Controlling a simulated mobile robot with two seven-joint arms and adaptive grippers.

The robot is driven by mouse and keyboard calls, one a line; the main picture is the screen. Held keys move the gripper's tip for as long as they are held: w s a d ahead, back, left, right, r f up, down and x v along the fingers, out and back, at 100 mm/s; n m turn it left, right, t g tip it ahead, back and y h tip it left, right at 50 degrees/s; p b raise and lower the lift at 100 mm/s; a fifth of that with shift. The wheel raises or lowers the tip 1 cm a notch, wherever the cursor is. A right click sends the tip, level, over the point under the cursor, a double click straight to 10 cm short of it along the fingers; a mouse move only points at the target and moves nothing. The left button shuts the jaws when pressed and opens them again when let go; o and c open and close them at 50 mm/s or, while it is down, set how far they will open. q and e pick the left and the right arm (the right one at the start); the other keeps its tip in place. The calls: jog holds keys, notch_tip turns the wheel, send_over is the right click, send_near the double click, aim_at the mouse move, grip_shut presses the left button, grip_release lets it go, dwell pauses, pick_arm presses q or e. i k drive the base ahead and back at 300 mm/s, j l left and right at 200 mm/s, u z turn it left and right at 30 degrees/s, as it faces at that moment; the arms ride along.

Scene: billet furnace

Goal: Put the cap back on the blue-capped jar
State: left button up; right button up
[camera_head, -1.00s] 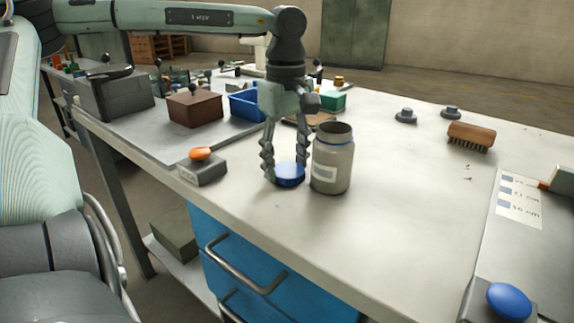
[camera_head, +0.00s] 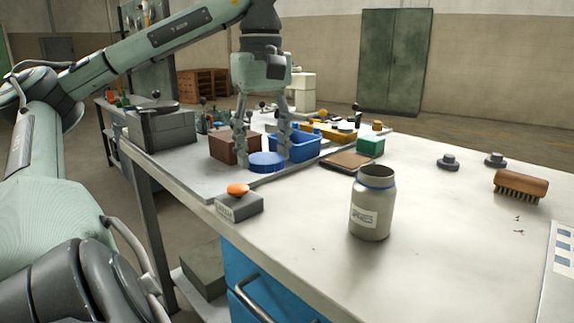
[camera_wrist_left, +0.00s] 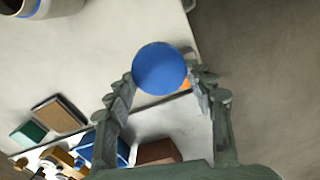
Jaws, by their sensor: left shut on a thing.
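The grey jar (camera_head: 372,212) stands upright and open on the table, with a blue ring around its neck. Part of it also shows at the top left of the left wrist view (camera_wrist_left: 42,8). The round blue cap (camera_head: 266,163) is between the fingers of my left gripper (camera_head: 264,160). The gripper is shut on the cap and holds it up, to the left of the jar and apart from it. In the left wrist view the cap (camera_wrist_left: 159,68) sits between the fingertips, flat face showing. My right gripper is not in view.
An orange button on a grey box (camera_head: 239,204) stands at the table's front left edge. Behind are a brown box (camera_head: 228,148), a blue bin (camera_head: 302,148) and a green box (camera_head: 370,146). A brush (camera_head: 520,186) lies at right. The table around the jar is clear.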

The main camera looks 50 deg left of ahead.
aim_at(374, 190)
jog(key=k, duration=1)
